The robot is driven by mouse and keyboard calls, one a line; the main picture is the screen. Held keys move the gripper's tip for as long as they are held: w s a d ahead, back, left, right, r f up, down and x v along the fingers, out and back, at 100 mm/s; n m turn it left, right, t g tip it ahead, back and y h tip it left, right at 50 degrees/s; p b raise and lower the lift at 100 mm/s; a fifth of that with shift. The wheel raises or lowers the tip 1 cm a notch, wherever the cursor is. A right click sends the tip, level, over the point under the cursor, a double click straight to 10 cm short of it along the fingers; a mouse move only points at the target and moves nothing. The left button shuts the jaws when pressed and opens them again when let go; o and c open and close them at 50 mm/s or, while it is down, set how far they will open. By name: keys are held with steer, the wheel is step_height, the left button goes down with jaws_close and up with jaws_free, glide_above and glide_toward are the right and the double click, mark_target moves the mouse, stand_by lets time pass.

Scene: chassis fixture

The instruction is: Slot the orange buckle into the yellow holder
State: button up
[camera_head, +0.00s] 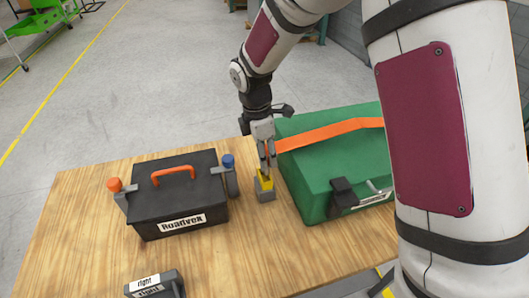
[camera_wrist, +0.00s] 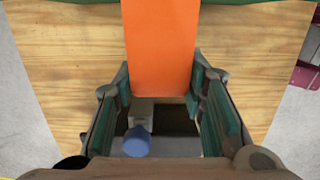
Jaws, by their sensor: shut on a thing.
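My gripper (camera_head: 266,163) points down just above the yellow holder (camera_head: 265,182), which sits on a small grey block. An orange strap (camera_head: 325,134) runs from the gripper to the right across the green case. In the wrist view the strap's orange band (camera_wrist: 160,45) comes from the top to between my two fingers (camera_wrist: 160,112). The fingers are shut on the orange buckle at the strap's end. The buckle is mostly hidden by the fingers, and I cannot tell whether it touches the holder.
The green case (camera_head: 300,183) stands close on the right of the holder. A black toolbox (camera_head: 180,197) with an orange handle and a blue-topped post (camera_head: 229,162) stands close on the left. A dark block labelled "right" (camera_head: 152,284) is at the front.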

steer(key=shift+f, duration=0.25)
steer(key=shift+f+b, duration=0.65)
steer(key=shift+f, duration=1.05)
steer(key=o, duration=1.2)
steer(key=shift+o, duration=0.2)
